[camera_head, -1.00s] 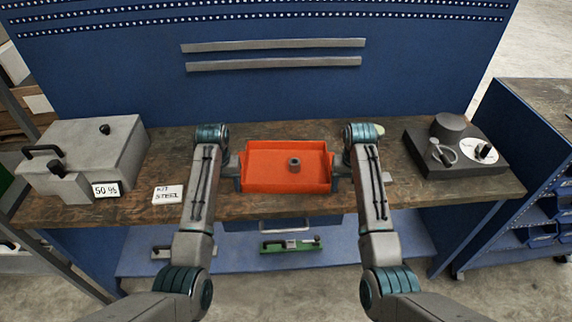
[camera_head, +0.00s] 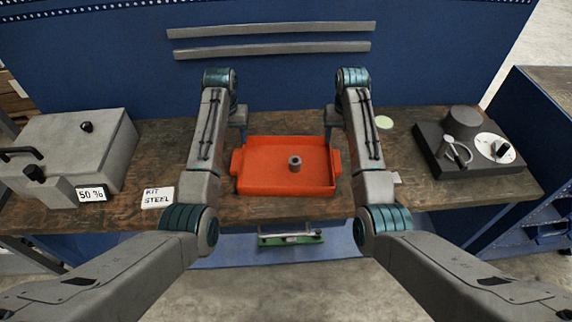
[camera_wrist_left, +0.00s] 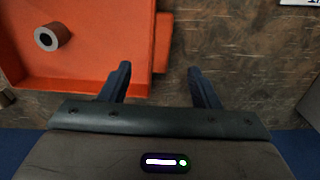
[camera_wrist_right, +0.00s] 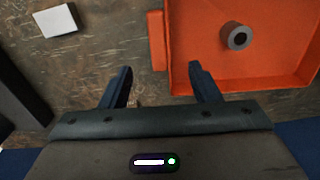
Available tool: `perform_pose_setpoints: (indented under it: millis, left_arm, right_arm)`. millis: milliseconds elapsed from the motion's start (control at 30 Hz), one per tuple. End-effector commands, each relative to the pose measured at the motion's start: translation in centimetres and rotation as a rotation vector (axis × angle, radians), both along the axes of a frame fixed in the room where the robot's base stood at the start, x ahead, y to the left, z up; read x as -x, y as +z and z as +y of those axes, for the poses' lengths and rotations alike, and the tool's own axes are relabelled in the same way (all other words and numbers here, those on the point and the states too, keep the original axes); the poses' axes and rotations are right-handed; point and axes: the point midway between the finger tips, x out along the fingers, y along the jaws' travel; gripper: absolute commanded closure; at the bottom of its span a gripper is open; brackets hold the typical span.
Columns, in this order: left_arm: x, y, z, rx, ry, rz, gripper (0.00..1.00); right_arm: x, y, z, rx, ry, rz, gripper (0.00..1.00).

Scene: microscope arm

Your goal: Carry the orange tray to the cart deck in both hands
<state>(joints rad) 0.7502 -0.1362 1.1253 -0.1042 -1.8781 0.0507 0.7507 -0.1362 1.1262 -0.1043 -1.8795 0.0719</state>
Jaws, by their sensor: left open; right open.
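The orange tray (camera_head: 285,186) lies on the wooden bench with a small grey ring-shaped part (camera_head: 295,163) inside it. It has a handle tab on its left side (camera_head: 236,162) and one on its right side (camera_head: 337,162). My left gripper (camera_head: 238,120) is open and empty above the tray's left side. In the left wrist view, the left handle (camera_wrist_left: 162,43) shows ahead of the spread fingers. My right gripper (camera_head: 333,120) is open and empty above the right side. In the right wrist view, the right handle (camera_wrist_right: 156,40) likewise shows ahead of the fingers. I cannot clearly identify the cart deck.
A grey box (camera_head: 75,145) with a "50 %" label and a "KIT STEEL" card (camera_head: 158,197) stand left on the bench (camera_head: 215,210). A dark device with a dial (camera_head: 465,150) is at the right. A blue shelf unit (camera_head: 525,150) stands further right. A blue panel rises behind.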

Motion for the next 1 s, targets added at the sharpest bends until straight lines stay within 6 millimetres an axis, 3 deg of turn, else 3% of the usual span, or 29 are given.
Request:
perform_pose_setpoints:
  millis: [167,633,1000]
  left_arm:
    - [0.1,-1.5,0.0,-0.001,0.000,0.004,0.44]
    - [0.0,-9.2,0.1,-0.001,0.001,0.003,0.44]
    - [0.0,-10.8,0.0,0.000,0.001,0.001,0.44]
  right_arm:
    - [0.1,-1.5,0.0,0.001,0.000,0.004,0.44]
    - [0.0,-9.2,-0.1,0.001,0.000,0.004,0.44]
    - [0.0,-10.8,0.0,0.000,0.000,0.001,0.44]
